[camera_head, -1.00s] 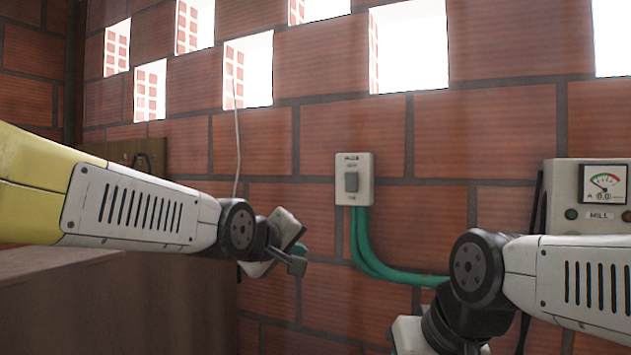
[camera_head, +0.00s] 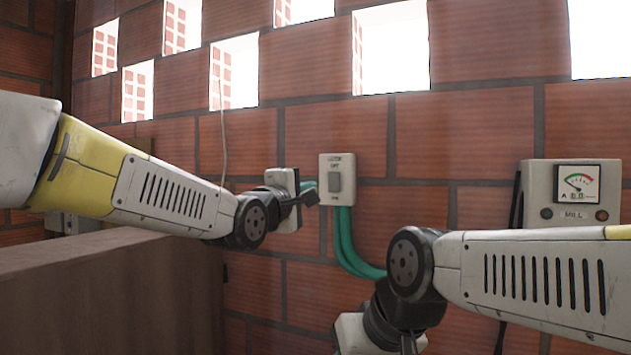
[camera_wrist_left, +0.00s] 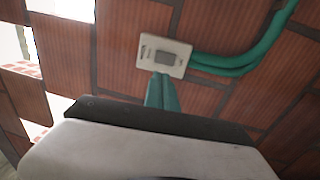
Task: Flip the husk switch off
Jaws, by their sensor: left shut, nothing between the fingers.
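A pale switch box (camera_head: 337,179) with a grey rocker is mounted on the brick wall in the head view. Its small lettering is too blurred to read surely, and I cannot tell the rocker's position. It also shows tilted in the left wrist view (camera_wrist_left: 164,55). My left gripper (camera_head: 311,185) has its green fingers shut and empty, just left of the box in the head view. In the left wrist view, the fingers (camera_wrist_left: 161,78) point at the box's edge near the rocker; contact is unclear. My right gripper's body (camera_head: 352,335) shows at the bottom; its fingers are hidden.
Green conduits (camera_head: 345,240) run down from the switch box and curve right. A meter box marked MILL (camera_head: 574,237) is on the right. A brown wall or ledge (camera_head: 120,285) stands lower left. A thin cord (camera_head: 222,130) hangs on the bricks.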

